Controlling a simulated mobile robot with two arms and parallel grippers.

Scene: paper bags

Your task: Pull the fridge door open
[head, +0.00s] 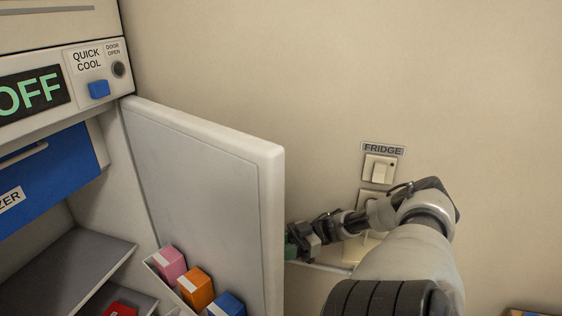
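The white fridge door (205,170) stands swung open, out from the right side of the fridge, with its inner face and door bin (180,284) in sight. My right gripper (298,242) is at the door's outer side, just right of its free edge. Its fingertips are partly hidden by the door, so I cannot tell whether they are open, shut or touching it. A small green part shows beside them. My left gripper is not in view.
Inside the fridge are a blue freezer flap (50,175) and grey shelves (72,265). Pink (170,262), orange (196,287) and blue (227,304) boxes stand in the door bin. A wall switch (379,168) labelled FRIDGE is behind my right arm. The panel display (32,92) reads OFF.

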